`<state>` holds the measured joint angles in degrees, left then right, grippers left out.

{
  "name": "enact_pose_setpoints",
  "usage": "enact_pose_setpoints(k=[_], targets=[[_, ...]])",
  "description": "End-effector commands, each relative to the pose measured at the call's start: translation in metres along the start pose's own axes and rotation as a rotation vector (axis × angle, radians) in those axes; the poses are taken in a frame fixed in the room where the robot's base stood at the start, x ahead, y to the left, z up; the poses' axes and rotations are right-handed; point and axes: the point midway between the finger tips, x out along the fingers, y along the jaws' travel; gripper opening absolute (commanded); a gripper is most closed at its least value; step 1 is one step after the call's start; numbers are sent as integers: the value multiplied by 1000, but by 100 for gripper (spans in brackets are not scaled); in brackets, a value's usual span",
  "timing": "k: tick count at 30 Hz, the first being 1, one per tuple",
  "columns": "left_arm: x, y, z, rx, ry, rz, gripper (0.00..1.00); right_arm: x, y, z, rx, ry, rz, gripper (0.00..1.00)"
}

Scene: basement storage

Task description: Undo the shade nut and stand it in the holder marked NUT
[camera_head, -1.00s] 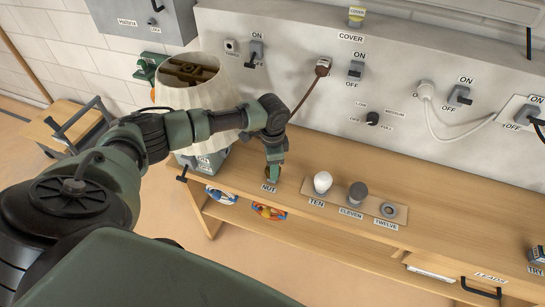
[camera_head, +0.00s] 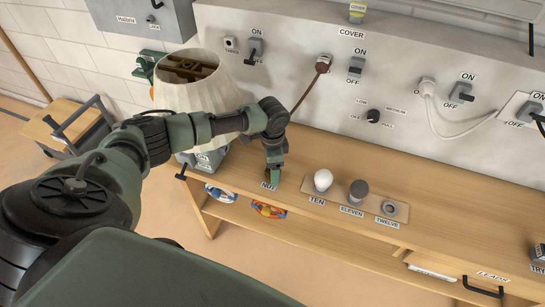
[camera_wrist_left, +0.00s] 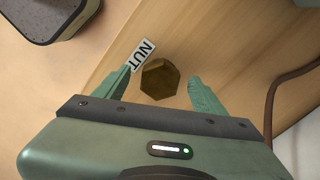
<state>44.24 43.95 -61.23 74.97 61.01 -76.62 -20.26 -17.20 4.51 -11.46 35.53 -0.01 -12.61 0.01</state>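A brass hexagonal nut (camera_wrist_left: 160,78) is beside the NUT label (camera_wrist_left: 142,55) on the wooden bench. My left gripper (camera_wrist_left: 162,76) is open, with one finger on each side of the nut and a small gap at both sides. In the head view my left gripper (camera_head: 273,178) points down at the NUT label (camera_head: 269,185) and mostly hides the nut. Any holder under the nut is hidden. A cream lampshade (camera_head: 185,98) stands at the left, partly behind my left arm. My right gripper is not in view.
A board (camera_head: 335,203) right of the NUT label holds a white bulb (camera_head: 322,180), a dark grey piece (camera_head: 358,191) and a ring (camera_head: 389,208), marked TEN, ELEVEN and TWELVE. Switches and cords line the wall behind.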

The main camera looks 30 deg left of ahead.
Motion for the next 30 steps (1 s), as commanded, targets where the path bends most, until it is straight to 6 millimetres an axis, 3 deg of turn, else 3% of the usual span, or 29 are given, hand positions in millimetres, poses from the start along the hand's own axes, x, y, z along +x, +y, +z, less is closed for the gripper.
enact_pose_setpoints(k=[10,22,30], targets=[[-5,0,0,0,0,0,70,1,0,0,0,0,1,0],[-66,0,-1,0,2,-2,70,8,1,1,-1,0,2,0],[-78,0,0,0,-1,0,70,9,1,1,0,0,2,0]])
